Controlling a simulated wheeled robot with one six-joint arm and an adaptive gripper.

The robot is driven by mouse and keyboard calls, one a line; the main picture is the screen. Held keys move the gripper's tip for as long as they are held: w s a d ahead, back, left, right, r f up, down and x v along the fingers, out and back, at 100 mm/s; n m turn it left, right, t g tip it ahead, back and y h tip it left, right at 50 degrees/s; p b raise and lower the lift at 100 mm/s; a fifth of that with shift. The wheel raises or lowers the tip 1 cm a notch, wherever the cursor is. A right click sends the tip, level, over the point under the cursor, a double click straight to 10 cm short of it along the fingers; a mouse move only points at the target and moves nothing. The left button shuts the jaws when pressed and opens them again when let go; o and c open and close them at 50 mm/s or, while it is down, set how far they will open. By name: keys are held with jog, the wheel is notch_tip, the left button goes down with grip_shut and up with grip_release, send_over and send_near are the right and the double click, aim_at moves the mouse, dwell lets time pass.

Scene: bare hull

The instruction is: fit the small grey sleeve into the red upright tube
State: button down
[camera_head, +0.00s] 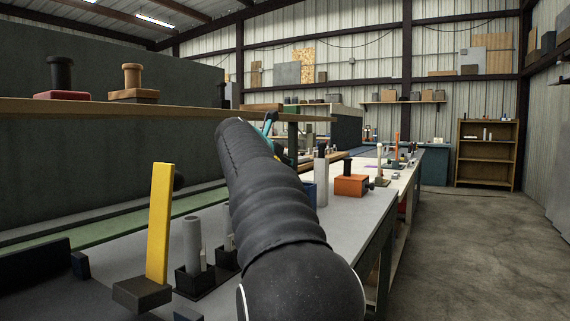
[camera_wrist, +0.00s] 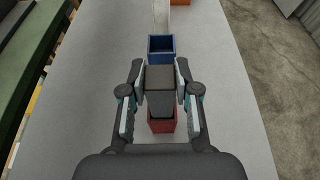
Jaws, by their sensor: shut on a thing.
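In the wrist view my gripper (camera_wrist: 160,73) is shut on the small grey sleeve (camera_wrist: 160,98), with one finger on each side of it. The red upright tube (camera_wrist: 161,125) shows below the sleeve in the picture and is partly covered by it. I cannot tell whether the sleeve is above the tube or has entered it. In the head view my arm hides the sleeve and the red tube; only a teal bit of my gripper (camera_head: 268,126) shows past the arm.
A blue square open tube (camera_wrist: 161,47) stands just beyond the sleeve. A light grey post (camera_head: 321,180) and an orange block (camera_head: 351,185) stand farther along the bench. A yellow upright bar (camera_head: 159,222) and a grey cylinder (camera_head: 193,245) stand at left. Bare benchtop lies to both sides.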

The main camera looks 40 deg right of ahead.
jog(key=shift+f+b, duration=0.75)
jog(key=shift+f, duration=0.5)
jog(key=c, duration=0.8)
grip_release()
jog(key=shift+o, duration=0.2)
jog(key=shift+a, duration=0.1)
jog(key=v, duration=1.2)
